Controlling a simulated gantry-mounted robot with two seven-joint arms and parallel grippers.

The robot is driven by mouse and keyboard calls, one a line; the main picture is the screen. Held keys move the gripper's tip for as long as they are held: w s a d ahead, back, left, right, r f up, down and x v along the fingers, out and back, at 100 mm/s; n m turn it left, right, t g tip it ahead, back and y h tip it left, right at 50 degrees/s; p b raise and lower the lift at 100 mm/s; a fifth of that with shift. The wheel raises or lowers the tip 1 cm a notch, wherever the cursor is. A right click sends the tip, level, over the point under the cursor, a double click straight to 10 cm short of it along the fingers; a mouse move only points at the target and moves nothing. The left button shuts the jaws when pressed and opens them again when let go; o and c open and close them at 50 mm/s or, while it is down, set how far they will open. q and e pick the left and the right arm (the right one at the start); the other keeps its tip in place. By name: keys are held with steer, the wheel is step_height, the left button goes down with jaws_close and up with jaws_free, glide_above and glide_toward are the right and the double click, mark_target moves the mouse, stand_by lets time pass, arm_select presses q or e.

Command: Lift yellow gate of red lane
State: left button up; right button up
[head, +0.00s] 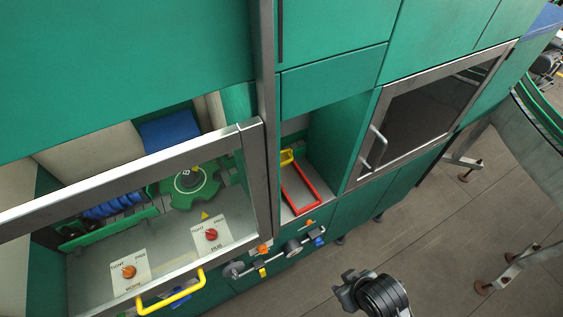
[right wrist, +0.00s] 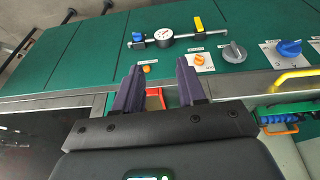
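The red lane (head: 302,190) is a red rectangular frame on the floor of an open bay in the green cabinet. Its yellow gate (head: 287,157) is at the far left end of the lane, low against the floor. In the right wrist view, part of the red lane (right wrist: 155,97) shows between the fingers, and the yellow gate cannot be made out there. My right gripper (right wrist: 160,72) is open, with two purple-grey fingers apart and nothing between them. In the head view a dark part of my right arm is at the lower middle, away from the bay. My left gripper is not in view.
A steel-framed window with a yellow handle (head: 171,292) is at the left, a dark glass door (head: 430,105) at the right. Below the bay is a panel with a gauge (right wrist: 163,37), an orange knob (right wrist: 198,59) and a grey knob (right wrist: 233,51). Open floor lies in front.

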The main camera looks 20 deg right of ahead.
steer(key=n+t+y+b, duration=0.1)
steer(key=n+t+b, duration=1)
steer(key=b, duration=0.8)
glide_toward(283, 164)
steer(key=s+f, duration=0.1)
steer(key=s, duration=0.2)
steer(key=s+n+g, duration=0.1)
steer(key=s, duration=0.2)
steer(key=s+f+n, duration=0.1)
steer(key=s, duration=0.2)
steer(key=shift+s+f+g, duration=0.25)
steer(key=shift+f+g, duration=0.05)
steer(key=w+n+b, duration=0.1)
steer(key=w, duration=0.5)
steer(key=w+d+n+t+b, duration=0.1)
steer(key=w+n, duration=0.1)
steer(key=w, duration=0.3)
steer(key=w+d+n+t+y+b, duration=0.1)
steer(key=w, duration=0.5)
steer(key=shift+w+n+b, duration=0.35)
steer(key=shift+n, duration=0.05)
